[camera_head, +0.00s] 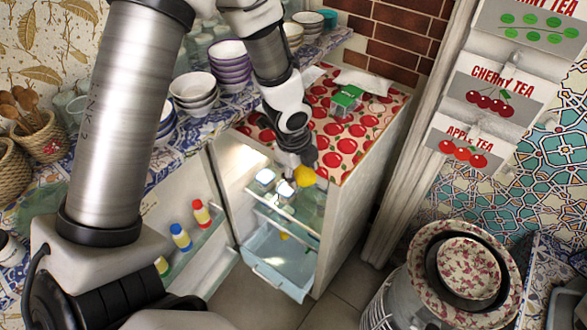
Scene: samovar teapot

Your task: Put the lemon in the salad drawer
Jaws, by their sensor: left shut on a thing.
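The yellow lemon (305,176) is at the tips of my left gripper (299,166), in front of the upper part of the open fridge (325,210). The gripper is shut on it, pointing down, and its fingers are partly hidden behind the lemon. The pale blue salad drawer (279,285) is at the bottom of the fridge and appears pulled out, below the lemon. A small yellow spot shows in or above the drawer; I cannot tell what it is. My right gripper is not in view.
Fridge shelves (283,218) sit between the lemon's height and the drawer. The open fridge door (190,235) on the left holds small bottles (181,237). Stacked bowls (230,65) stand on the counter behind. A plate stack (468,265) stands at the lower right.

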